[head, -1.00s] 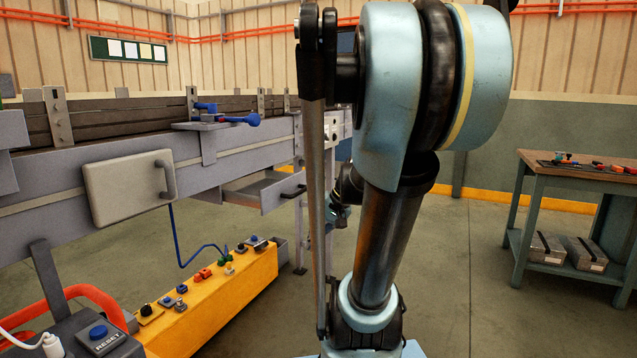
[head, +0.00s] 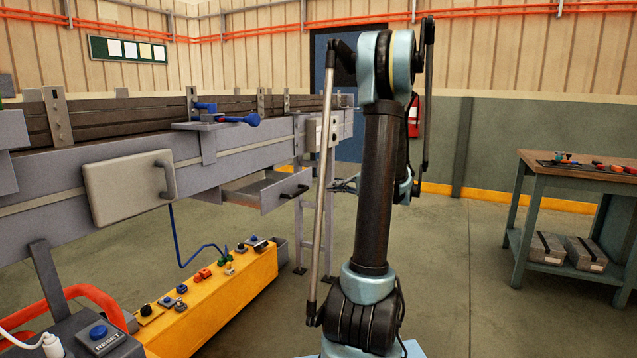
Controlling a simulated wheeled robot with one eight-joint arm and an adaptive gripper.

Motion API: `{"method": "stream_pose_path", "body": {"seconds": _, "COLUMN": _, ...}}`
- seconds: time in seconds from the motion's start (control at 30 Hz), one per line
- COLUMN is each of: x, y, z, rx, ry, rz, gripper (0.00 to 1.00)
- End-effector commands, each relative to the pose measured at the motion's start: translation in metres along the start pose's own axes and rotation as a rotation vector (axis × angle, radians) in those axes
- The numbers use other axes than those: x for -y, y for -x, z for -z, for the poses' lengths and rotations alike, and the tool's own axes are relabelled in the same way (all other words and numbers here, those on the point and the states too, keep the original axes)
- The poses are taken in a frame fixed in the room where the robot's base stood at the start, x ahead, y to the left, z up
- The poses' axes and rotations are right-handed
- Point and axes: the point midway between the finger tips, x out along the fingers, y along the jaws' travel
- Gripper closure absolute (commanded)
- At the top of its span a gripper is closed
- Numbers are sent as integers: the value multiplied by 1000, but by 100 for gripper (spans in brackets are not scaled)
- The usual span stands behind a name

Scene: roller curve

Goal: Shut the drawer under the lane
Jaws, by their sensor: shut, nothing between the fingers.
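The drawer (head: 270,200) hangs under the lane (head: 240,146) in the head view, left of my arm. It stands pulled out, with its open top and part of its inside showing. Its grey front panel carries a dark bar handle (head: 295,192). My gripper (head: 343,185) shows only in part, just right of the drawer front and apart from it in the picture. It is shut and empty. My upright arm hides much of the wrist behind it, and I cannot tell how far the fingers are from the handle in depth.
A yellow box with several controls (head: 215,310) stands on the floor below. Lane legs (head: 318,225) stand behind the drawer front. A workbench (head: 590,170) is at right, with clear floor before it.

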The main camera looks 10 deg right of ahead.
Motion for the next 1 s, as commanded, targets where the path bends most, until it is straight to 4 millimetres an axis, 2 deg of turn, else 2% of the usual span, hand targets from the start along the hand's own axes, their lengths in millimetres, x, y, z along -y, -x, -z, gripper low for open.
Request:
{"method": "stream_pose_path", "body": {"seconds": 0.03, "x": -2, "y": 8, "z": 15, "rx": -13, "ry": -4, "rz": 38, "gripper": 100}}
{"method": "stream_pose_path", "body": {"seconds": 0.2, "x": -6, "y": 28, "z": 47, "rx": -42, "ry": -10, "rz": 144, "gripper": 100}}
{"method": "stream_pose_path", "body": {"seconds": 0.47, "x": -8, "y": 40, "z": 64, "rx": -57, "ry": -11, "rz": 211, "gripper": 100}}
{"method": "stream_pose_path", "body": {"seconds": 0.67, "x": -4, "y": 21, "z": 64, "rx": -55, "ry": -11, "rz": 213, "gripper": 100}}
{"method": "stream_pose_path", "body": {"seconds": 1.0, "x": 8, "y": -35, "z": 67, "rx": -54, "ry": -11, "rz": 212, "gripper": 100}}
